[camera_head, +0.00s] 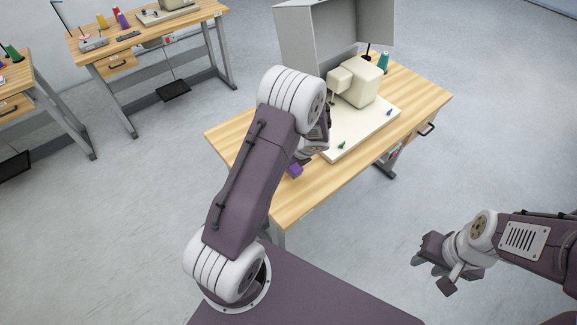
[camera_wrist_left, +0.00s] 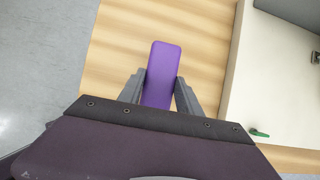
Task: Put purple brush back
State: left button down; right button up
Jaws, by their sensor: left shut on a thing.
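The purple brush (camera_wrist_left: 163,70) is a flat purple block with rounded corners in the left wrist view. My left gripper (camera_wrist_left: 160,95) is shut on it, one grey finger on each side. In the head view the brush (camera_head: 295,170) shows below my left wrist at the near edge of the wooden sewing table (camera_head: 310,195); my arm hides most of the left gripper. I cannot tell whether the brush touches the table top. My right gripper (camera_head: 432,275) is over the floor at the lower right, empty, with its fingers apart.
A cream sewing machine (camera_head: 362,85) stands on a pale base plate (camera_head: 350,143) right of the brush. Small green (camera_head: 341,145) and blue (camera_head: 389,112) pieces lie on the plate. A grey panel (camera_head: 315,40) stands behind. Bare wood shows along the table's near side.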

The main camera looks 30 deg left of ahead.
pick_arm(q)
notch_tip(320, 180, down, 3)
jog(key=shift+f, duration=0.25)
jog(key=shift+f+b, duration=0.1)
jog(key=shift+b, duration=0.25)
jog(key=c, duration=0.8)
grip_release()
jog(key=shift+r+p, duration=0.35)
jog(key=p+v, duration=0.2)
jog(key=v, duration=0.9)
jog(key=shift+s+d+r, duration=0.15)
jog(key=shift+d+r, duration=0.05)
jog(key=shift+r, duration=0.1)
jog(key=s+d+r+n+h, duration=0.1)
jog(key=s+n+h, duration=0.1)
jog(key=s+n, duration=0.3)
jog(key=s+d+r+n+h, duration=0.1)
jog(key=s+n, duration=0.4)
jog(key=n, duration=0.5)
jog(key=s+d+r+n+g+h, duration=0.1)
jog(key=s+d+r+n+h, duration=0.1)
jog(key=s+n, duration=0.4)
jog(key=shift+d+r+n+h, duration=0.2)
jog(key=shift+d+n+h, duration=0.1)
jog(key=shift+d+n, duration=0.55)
